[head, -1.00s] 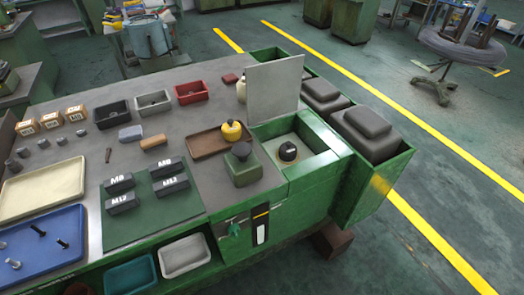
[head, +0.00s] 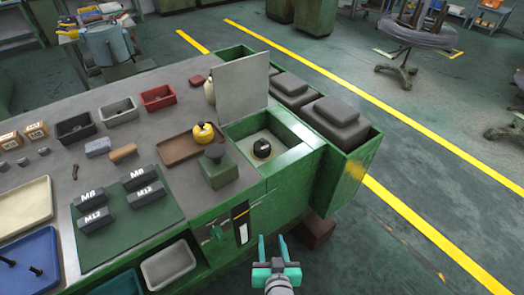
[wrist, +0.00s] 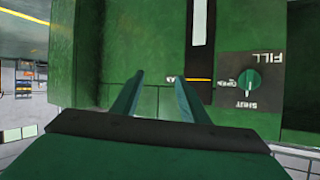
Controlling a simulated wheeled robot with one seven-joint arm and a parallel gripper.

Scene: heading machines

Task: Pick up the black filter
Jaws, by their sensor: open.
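A small round black object, likely the black filter (head: 262,148), sits in the open green-walled compartment (head: 300,151) at the bench's right end. A grey lid panel (head: 243,93) stands upright behind it. My gripper (head: 272,241) is open and empty at the bottom of the head view, in front of the bench and well short of the black object. In the wrist view my open fingers (wrist: 156,80) face the green bench front. The black object does not show there.
A yellow round item (head: 204,133) stands on a brown tray (head: 178,150) left of the compartment. A green block with a dark cup (head: 218,170) stands nearby. Dark blocks fill a side bin (head: 338,118). The wrist view shows a FILL/SHUT valve knob (wrist: 249,80). Floor at right is clear.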

